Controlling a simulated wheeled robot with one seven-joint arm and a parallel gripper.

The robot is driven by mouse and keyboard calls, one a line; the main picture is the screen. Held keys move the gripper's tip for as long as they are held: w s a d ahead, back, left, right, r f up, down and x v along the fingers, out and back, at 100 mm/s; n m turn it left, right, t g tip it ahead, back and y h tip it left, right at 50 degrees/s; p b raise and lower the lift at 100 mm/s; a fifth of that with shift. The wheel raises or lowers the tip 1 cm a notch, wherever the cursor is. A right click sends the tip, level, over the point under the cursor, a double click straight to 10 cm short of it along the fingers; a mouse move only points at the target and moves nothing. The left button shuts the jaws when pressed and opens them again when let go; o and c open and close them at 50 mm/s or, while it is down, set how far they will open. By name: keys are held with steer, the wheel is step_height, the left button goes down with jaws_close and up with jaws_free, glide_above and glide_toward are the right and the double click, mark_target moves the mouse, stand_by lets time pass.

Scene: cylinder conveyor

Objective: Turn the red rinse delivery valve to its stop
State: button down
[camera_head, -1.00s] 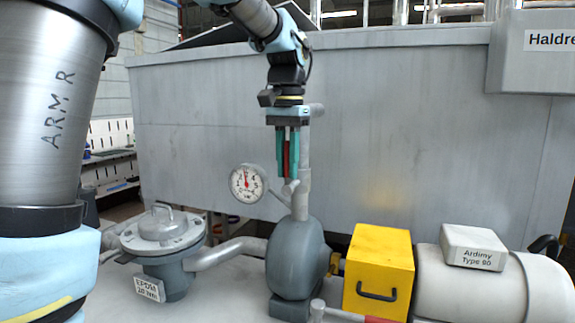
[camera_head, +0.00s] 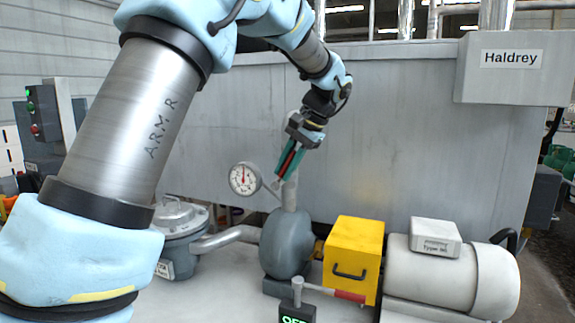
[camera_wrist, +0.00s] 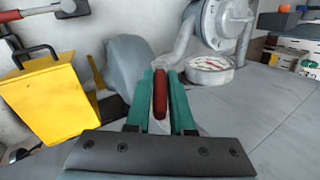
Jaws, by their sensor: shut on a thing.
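The red valve handle (camera_head: 291,156) sits on the grey delivery pipe (camera_head: 290,193) above the rounded pump casing. It leans, its upper end tilted to the right. My gripper (camera_head: 284,172) comes from the upper right and is shut on this handle, a green finger on each side. In the wrist view the red handle (camera_wrist: 160,95) shows between the two green fingers. The valve body is mostly hidden behind the fingers, and no stop can be made out.
A pressure gauge (camera_head: 243,179) stands just left of the handle. The grey pump casing (camera_head: 287,245), yellow box (camera_head: 353,260) and pale motor (camera_head: 440,275) lie below and right. Another red-ended lever (camera_head: 345,295) is at the front. A large grey tank (camera_head: 400,140) stands behind.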

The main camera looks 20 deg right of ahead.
steer(key=shift+s+d+f+t+y+b, duration=0.4)
steer(key=shift+f+t+y+b, duration=0.4)
steer(key=shift+t+y+b, duration=0.55)
steer(key=shift+s+d+f+t+y+b, duration=0.3)
steer(key=shift+f+t+y+b, duration=0.65)
steer(key=shift+t+y, duration=0.65)
steer(key=shift+s+d+f+t+y+b, duration=0.4)
steer(key=shift+f+t+y+b, duration=0.3)
steer(key=shift+t+y+b, duration=0.8)
steer(key=shift+w+y, duration=0.1)
steer(key=shift+y, duration=0.15)
steer(key=c, duration=0.8)
jaws_free()
